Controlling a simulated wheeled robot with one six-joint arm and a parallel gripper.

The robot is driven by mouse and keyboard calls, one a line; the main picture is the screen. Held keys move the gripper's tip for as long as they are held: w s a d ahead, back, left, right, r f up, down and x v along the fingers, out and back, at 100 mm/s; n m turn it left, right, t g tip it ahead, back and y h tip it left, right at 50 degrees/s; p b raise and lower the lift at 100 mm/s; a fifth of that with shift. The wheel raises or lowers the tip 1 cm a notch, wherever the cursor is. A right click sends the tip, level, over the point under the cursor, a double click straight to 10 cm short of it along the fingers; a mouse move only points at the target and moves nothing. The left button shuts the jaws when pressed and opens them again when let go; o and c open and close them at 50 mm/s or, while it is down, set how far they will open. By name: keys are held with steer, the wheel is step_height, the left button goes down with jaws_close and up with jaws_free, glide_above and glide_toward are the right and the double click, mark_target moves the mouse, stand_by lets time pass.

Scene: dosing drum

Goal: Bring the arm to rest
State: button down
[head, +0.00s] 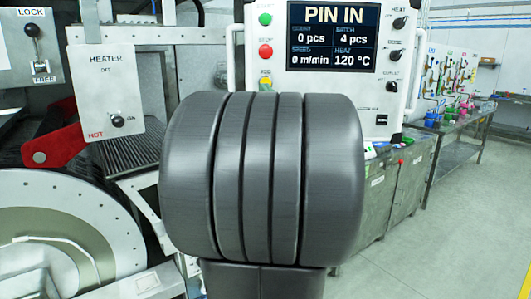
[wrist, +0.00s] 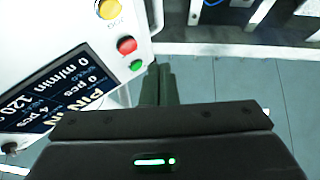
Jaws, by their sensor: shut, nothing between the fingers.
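My arm's dark grey rounded links fill the middle of the head view and hide what is behind them; my gripper does not show there. In the wrist view my gripper (wrist: 159,85) is shut and empty, its two dark fingers side by side. Its fingers point past the edge of the white control panel (wrist: 175,12), near the green button. The panel also shows in the head view (head: 402,60), with a screen (head: 333,38) reading PIN IN, 4 pcs, 0 m/min and 120 °C.
At left in the head view are a heater switch box (head: 105,80) marked OFF, ON and HOT, a LOCK lever box (head: 35,50), a red lever (head: 60,145) and a large round drum plate (head: 60,240). A workbench (head: 460,130) stands at right. The floor (head: 450,240) at right is clear.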

stand_by(0.4)
steer(key=w, duration=0.3)
steer(key=w+b, duration=0.1)
steer(key=w, duration=0.1)
steer(key=shift+w+f, duration=0.2)
steer(key=shift+f, duration=0.05)
